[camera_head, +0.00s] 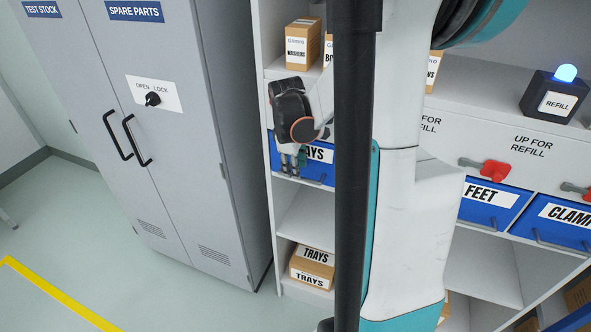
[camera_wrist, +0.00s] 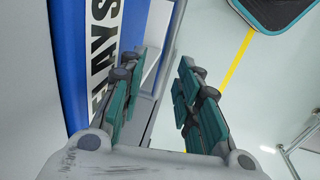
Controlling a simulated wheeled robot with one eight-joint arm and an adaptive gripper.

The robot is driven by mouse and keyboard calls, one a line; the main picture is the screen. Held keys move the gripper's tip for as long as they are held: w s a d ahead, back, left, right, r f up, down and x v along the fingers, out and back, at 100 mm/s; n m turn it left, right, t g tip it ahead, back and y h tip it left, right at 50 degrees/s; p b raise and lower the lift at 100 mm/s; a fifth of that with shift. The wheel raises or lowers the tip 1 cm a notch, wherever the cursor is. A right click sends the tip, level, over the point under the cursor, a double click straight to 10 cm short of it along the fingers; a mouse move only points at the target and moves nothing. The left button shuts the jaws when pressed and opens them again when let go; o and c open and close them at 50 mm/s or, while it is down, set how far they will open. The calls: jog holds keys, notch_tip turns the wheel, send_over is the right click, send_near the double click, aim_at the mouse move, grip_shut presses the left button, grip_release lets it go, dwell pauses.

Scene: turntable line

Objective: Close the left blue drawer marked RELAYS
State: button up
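The blue RELAYS drawer (camera_head: 321,170) is in the shelf unit, left of my arm's column in the head view. Only the end of its label shows there; my gripper and dark pole cover the rest. In the wrist view its blue front (camera_wrist: 68,60) and white label fill the left side, turned sideways. My gripper (camera_head: 293,163) is in front of the drawer's left part, pointing down. In the wrist view my gripper (camera_wrist: 160,62) has its two green-padded fingers apart with nothing between them. The left finger overlaps the label; contact is unclear. I cannot tell how far the drawer stands out.
Blue FEET (camera_head: 489,201) and CLAMPS (camera_head: 560,222) drawers are at right, below red knobs. A grey cabinet (camera_head: 190,140) stands close left of the shelf. TRAYS boxes (camera_head: 312,267) sit low on the shelf. Floor (camera_head: 110,240) in front of the cabinet is clear.

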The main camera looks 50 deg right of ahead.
notch_tip(320, 180, up, 9)
jog(key=a, duration=0.1)
jog(key=shift+s+a+r, duration=0.2)
jog(key=shift+s+a, duration=0.15)
jog(key=shift+s, duration=0.05)
